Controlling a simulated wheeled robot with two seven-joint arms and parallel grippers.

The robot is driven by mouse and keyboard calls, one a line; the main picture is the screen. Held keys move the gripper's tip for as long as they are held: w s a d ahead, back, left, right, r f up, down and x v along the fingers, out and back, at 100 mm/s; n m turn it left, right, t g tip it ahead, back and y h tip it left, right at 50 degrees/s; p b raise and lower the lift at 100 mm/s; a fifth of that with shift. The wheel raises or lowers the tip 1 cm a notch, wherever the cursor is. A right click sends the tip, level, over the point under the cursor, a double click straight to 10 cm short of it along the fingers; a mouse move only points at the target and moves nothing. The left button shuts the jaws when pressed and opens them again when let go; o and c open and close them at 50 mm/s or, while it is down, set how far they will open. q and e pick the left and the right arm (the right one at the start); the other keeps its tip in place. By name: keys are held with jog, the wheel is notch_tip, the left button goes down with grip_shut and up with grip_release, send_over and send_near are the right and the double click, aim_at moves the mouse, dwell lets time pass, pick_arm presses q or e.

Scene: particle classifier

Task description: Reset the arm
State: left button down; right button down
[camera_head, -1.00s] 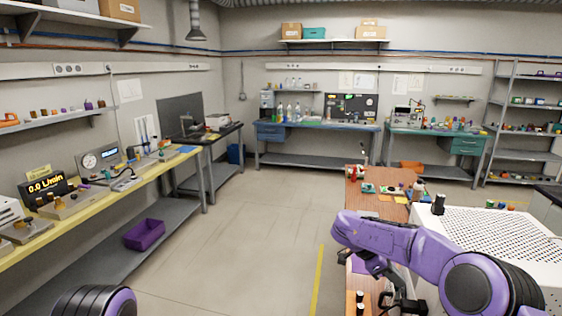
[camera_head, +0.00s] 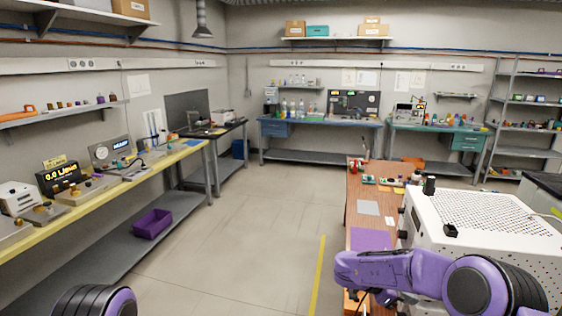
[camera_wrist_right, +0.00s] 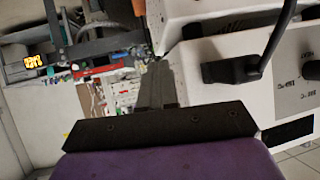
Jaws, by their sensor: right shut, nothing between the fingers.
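My purple right arm (camera_head: 405,268) reaches in from the lower right of the head view, bent over the brown table beside the white perforated box. Its gripper is mostly hidden below the arm there. In the right wrist view my right gripper (camera_wrist_right: 157,80) shows its dark fingers together, with nothing between them. Of my left arm only a purple and black link (camera_head: 95,301) shows at the bottom left; its gripper is out of the picture.
The brown table (camera_head: 364,188) holds a purple mat (camera_head: 371,239), a grey sheet (camera_head: 368,208) and several small items. The white perforated box (camera_head: 420,212) stands close to my right arm. A yellow-edged bench (camera_head: 130,180) runs along the left. The middle floor is clear.

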jog(key=s+f+n+t+y+b, duration=0.1)
jog(key=s+f+n+t+b, duration=0.15)
jog(key=s+f, duration=0.4)
jog(key=s+f+n+t+y+b, duration=0.1)
jog(key=s+f+n+t+b, duration=0.2)
jog(key=f, duration=0.6)
jog(key=s+f+n+t+y+b, duration=0.1)
jog(key=s+f+n+t, duration=0.3)
jog(key=f, duration=0.4)
jog(key=s+a+f+n+g+y+b, duration=0.1)
jog(key=s+f+g+y, duration=0.1)
jog(key=s, duration=1)
jog(key=s+a+f+n+g+y+b, duration=0.1)
jog(key=s+a+f+n+g+y, duration=0.1)
jog(key=s, duration=1.1)
notch_tip(320, 180, down, 4)
jog(key=shift+r+g+y+b, duration=0.2)
jog(key=shift+g+y+b, duration=0.15)
jog(key=shift+g+y, duration=0.55)
